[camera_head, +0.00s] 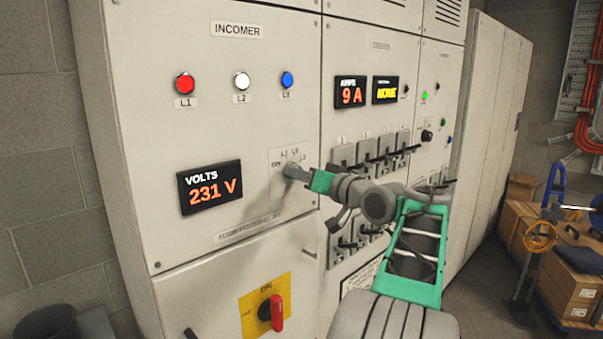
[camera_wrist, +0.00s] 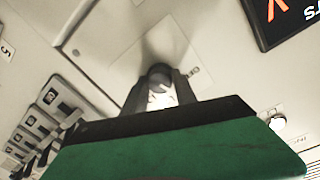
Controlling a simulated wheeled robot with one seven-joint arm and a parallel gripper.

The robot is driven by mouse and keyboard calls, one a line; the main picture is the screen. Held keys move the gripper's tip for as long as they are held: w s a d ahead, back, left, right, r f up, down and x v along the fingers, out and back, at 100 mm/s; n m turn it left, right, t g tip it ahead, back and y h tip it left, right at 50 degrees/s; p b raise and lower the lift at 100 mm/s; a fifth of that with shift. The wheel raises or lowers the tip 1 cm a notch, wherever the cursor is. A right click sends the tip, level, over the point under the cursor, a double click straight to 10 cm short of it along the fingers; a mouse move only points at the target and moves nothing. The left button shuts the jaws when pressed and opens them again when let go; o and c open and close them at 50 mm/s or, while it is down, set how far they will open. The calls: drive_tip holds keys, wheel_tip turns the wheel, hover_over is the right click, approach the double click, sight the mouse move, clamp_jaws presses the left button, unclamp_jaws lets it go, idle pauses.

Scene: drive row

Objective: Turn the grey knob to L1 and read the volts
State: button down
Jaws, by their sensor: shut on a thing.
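The grey knob (camera_head: 292,171) is on the INCOMER panel, right of the volts display (camera_head: 210,187), which reads 231 V. Labels L1 and others are printed around the knob, but I cannot tell which one it points at. My gripper (camera_head: 298,174) is at the knob and shut on it. In the wrist view the knob (camera_wrist: 160,77) shows as a dark rounded end between my fingers (camera_wrist: 160,97). The green gripper body hides much of the plate around it.
Above are a red L1 lamp (camera_head: 185,83), a white L2 lamp (camera_head: 242,80) and a blue lamp (camera_head: 287,80). A red rotary handle (camera_head: 277,312) on a yellow plate is below. Several grey switches (camera_head: 343,156) stick out to the right, close to my arm.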

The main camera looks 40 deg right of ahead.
idle(0.3)
drive_tip(key=c, duration=1)
unclamp_jaws()
drive_tip(key=shift+s, duration=0.1)
drive_tip(key=s+b, duration=0.2)
drive_tip(key=s, duration=0.5)
drive_tip(key=shift+s+r, duration=0.2)
drive_tip(key=shift+s, duration=0.1)
